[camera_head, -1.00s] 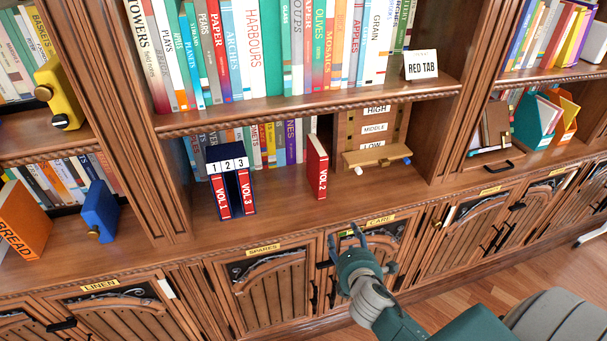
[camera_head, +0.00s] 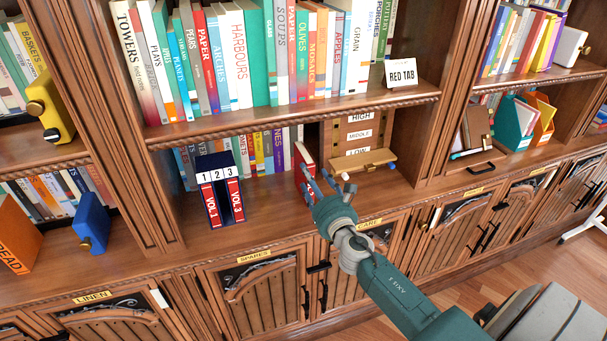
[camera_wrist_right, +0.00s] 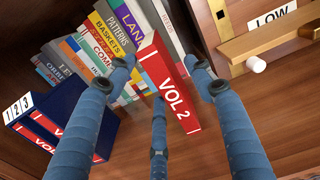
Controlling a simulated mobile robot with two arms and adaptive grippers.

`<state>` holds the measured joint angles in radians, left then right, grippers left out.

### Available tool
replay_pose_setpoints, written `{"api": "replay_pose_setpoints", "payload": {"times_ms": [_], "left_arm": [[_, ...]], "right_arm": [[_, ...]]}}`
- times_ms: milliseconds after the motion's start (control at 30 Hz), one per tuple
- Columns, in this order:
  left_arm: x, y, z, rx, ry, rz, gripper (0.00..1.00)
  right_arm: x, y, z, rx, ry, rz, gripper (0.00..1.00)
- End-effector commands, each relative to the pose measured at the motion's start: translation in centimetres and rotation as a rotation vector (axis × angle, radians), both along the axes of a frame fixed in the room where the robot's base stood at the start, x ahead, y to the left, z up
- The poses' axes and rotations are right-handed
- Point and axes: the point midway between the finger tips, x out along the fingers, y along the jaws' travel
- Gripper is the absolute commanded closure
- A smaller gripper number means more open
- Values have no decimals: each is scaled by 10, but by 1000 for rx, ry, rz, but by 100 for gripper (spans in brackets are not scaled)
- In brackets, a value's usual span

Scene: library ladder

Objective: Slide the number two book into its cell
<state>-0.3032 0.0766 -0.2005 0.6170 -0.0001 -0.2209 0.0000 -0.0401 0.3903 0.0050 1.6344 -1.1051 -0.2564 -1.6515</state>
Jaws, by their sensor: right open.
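The red VOL. 2 book (camera_head: 304,163) stands upright on the lower shelf, partly hidden behind my right gripper in the head view. In the right wrist view the VOL 2 book (camera_wrist_right: 168,88) stands between my spread fingers. The navy case (camera_head: 217,166) marked 1, 2, 3 stands to its left, with red VOL. 1 and VOL. 3 in the outer cells and the middle cell empty. The case also shows at the left of the right wrist view (camera_wrist_right: 62,112). My right gripper (camera_head: 326,192) is open around the book. My left gripper is not in view.
A wooden rack (camera_head: 362,140) labelled HIGH, MIDDLE, LOW stands close right of the book, with a pegged ledge (camera_head: 364,162). A row of books (camera_head: 262,150) stands behind. Bare shelf lies between case and book. The upper shelf edge (camera_head: 300,120) overhangs.

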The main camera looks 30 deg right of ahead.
Motion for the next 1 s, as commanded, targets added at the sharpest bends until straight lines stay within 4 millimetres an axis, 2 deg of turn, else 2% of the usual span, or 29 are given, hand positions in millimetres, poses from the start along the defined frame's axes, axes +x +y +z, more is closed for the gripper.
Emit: {"api": "replay_pose_setpoints", "payload": {"times_ms": [133, 400, 700, 733, 1000], "left_arm": [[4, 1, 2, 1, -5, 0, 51], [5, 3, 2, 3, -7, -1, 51], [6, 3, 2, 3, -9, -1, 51], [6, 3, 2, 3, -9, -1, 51], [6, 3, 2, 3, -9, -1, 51]], "right_arm": [[11, -1, 0, 3, -1, 0, 47], [49, -6, -3, 3, -1, -1, 47], [55, -8, -3, 1, 1, 1, 47], [55, -8, -3, 2, 1, 1, 49], [55, -8, -3, 2, 1, 0, 100]]}}
